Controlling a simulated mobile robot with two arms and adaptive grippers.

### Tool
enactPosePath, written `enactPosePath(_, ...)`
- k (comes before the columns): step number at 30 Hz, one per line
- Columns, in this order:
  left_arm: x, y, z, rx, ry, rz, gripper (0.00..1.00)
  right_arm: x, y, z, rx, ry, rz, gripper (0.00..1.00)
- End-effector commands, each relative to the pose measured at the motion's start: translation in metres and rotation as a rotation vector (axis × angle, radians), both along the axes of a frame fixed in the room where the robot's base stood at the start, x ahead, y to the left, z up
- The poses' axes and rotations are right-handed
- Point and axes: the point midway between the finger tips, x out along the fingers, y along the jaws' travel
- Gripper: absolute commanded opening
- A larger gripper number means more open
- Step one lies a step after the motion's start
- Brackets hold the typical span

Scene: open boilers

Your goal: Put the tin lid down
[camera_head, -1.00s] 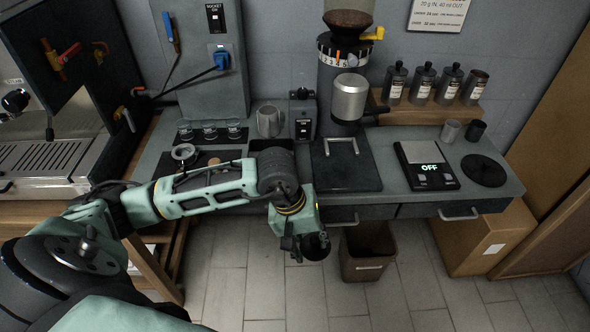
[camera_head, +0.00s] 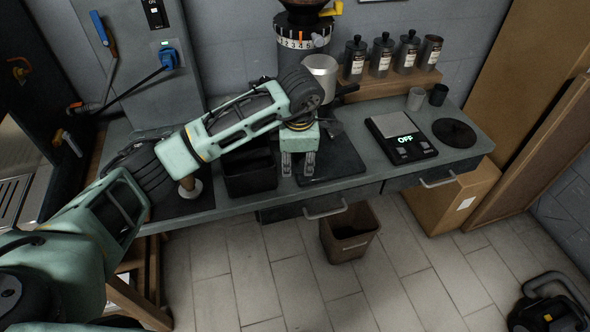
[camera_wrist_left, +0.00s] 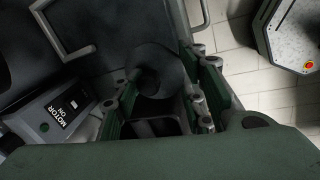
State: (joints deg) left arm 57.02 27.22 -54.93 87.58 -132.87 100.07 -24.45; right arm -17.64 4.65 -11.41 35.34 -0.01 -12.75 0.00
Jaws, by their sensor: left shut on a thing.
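My left gripper (camera_head: 298,168) is over the front of the counter with its fingers pointing down, near the grinder's dark base mat (camera_head: 335,160). In the left wrist view, a dark round piece, which looks like the tin lid (camera_wrist_left: 155,68), sits between the fingers of the gripper, which is shut on it. In the head view I cannot make the lid out clearly at the fingers. The rightmost tin (camera_head: 430,53) on the wooden shelf stands upright without a knobbed lid. The other tins (camera_head: 381,55) there have knobbed lids. My right gripper is not in view.
A scale (camera_head: 401,140) reading OFF and a black round mat (camera_head: 455,132) lie on the right of the counter (camera_head: 372,182). A dark open box (camera_head: 250,178) stands left of the gripper. A bin (camera_head: 350,235) is on the floor. A MOTOR ON switch box (camera_wrist_left: 60,115) shows in the wrist view.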

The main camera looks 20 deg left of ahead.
Motion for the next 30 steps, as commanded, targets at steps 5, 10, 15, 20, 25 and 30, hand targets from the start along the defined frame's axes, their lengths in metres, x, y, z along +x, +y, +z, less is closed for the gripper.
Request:
enactPosePath(5,0.000,0.000,-0.014,0.000,0.001,0.000,0.17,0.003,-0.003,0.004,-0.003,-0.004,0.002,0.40)
enactPosePath(10,-0.001,0.000,-0.036,0.000,0.003,-0.001,0.17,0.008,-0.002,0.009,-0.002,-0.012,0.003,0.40)
enactPosePath(15,0.001,0.000,-0.048,-0.001,-0.002,-0.001,0.17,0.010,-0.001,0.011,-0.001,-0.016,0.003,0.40)
enactPosePath(20,0.000,0.000,-0.049,0.000,-0.002,-0.002,0.17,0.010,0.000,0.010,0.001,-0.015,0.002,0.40)
enactPosePath(25,0.000,0.000,-0.053,-0.001,-0.001,-0.002,0.38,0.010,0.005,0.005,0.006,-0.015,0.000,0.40)
enactPosePath(30,0.000,0.000,-0.052,-0.001,-0.001,-0.002,0.53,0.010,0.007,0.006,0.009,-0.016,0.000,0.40)
